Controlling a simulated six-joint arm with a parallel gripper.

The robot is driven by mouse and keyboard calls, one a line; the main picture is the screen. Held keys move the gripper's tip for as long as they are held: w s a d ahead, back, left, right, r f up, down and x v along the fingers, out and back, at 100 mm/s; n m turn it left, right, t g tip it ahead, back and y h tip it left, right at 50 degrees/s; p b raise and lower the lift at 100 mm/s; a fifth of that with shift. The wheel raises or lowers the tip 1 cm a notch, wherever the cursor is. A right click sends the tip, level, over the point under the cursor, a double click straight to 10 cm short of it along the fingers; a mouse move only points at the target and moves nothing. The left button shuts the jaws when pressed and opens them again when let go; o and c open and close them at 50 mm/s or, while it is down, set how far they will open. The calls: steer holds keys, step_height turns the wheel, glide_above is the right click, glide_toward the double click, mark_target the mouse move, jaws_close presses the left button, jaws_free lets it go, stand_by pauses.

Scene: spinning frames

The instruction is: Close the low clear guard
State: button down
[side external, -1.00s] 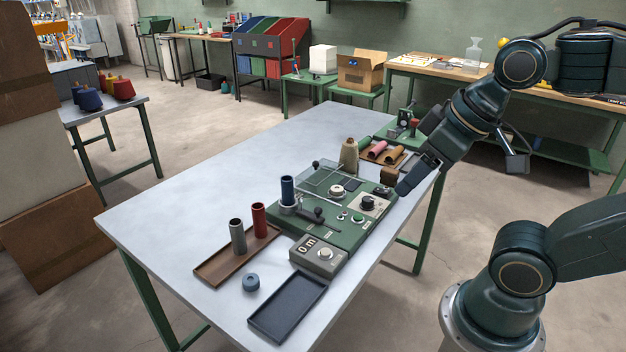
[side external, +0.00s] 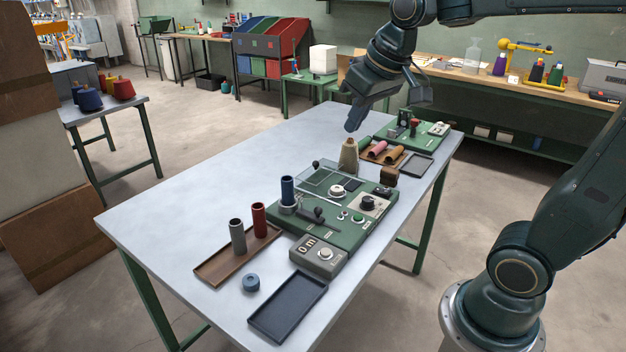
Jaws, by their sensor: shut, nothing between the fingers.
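The low clear guard (side external: 318,178) is a thin transparent panel with pale edges at the back left of the green machine (side external: 335,230). A small dark knob (side external: 315,163) shows at its far corner. I cannot tell for certain how far the panel is tilted. My gripper (side external: 351,128) is shut and empty. It points downward in the air, above and behind the guard, close to the top of the tan cone (side external: 348,158) in the picture. It appears apart from both.
A blue bobbin (side external: 287,190) stands on the machine's left end. A brown tray (side external: 222,268) holds grey and red tubes. A navy tray (side external: 287,312), blue ring (side external: 250,282) and counter box (side external: 318,256) are in front. Another green device (side external: 425,134) stands behind. The table's left side is clear.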

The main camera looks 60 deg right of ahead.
steer(key=w+d+f+m+g, duration=0.1)
steer(key=w+d+f, duration=0.1)
steer(key=w+d, duration=0.35)
steer(key=w+d+f+m, duration=0.1)
steer(key=w+d, duration=0.2)
steer(key=w, duration=0.5)
steer(key=m+g+h, duration=0.1)
steer(key=m, duration=0.1)
glide_above(313, 167)
step_height(313, 167, down, 12)
steer(key=shift+w+d+r, duration=0.1)
steer(key=shift+w+d, duration=0.1)
steer(key=shift+w, duration=0.2)
steer(key=x, duration=1)
steer(key=shift+a, duration=0.1)
steer(key=shift+s+a+r, duration=0.2)
steer(key=shift+s+a, duration=0.1)
steer(key=shift+s, duration=0.25)
steer(key=shift+s+a+r, duration=0.15)
steer(key=shift+s+a, duration=0.1)
steer(key=shift+s, duration=0.35)
steer(key=shift+s+a+r, duration=0.2)
steer(key=shift+s+a, duration=0.1)
steer(key=shift+s, duration=0.25)
steer(key=shift+s, duration=0.15)
